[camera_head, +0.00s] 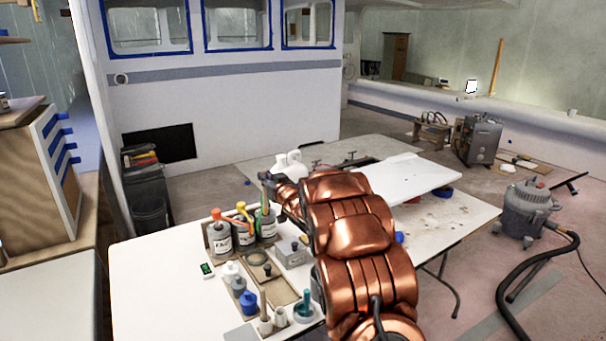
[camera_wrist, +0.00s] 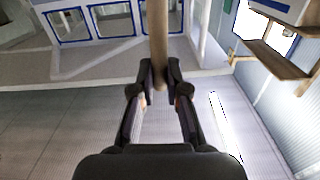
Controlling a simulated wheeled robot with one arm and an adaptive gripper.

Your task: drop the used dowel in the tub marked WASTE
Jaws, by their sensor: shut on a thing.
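In the wrist view my gripper (camera_wrist: 159,80) is shut on a pale wooden dowel (camera_wrist: 157,35), which stands up between the fingertips and runs out of the top of the picture. In the head view my copper arm reaches over the white table (camera_head: 150,285); the dark gripper end is small there and partly hidden, and I cannot make out the dowel. Three grey labelled tubs stand together left of the arm: one with a red-topped tool (camera_head: 221,240), one with orange (camera_head: 243,235), one with green (camera_head: 265,226). Their labels are too small to read, so I cannot tell which says WASTE.
White jugs (camera_head: 288,163) stand behind the gripper end. A wooden tray (camera_head: 280,291), small bottles (camera_head: 249,302) and a teal-handled item (camera_head: 306,303) sit near the front. A white panel (camera_head: 415,177) lies to the right. The table's left front is mostly clear.

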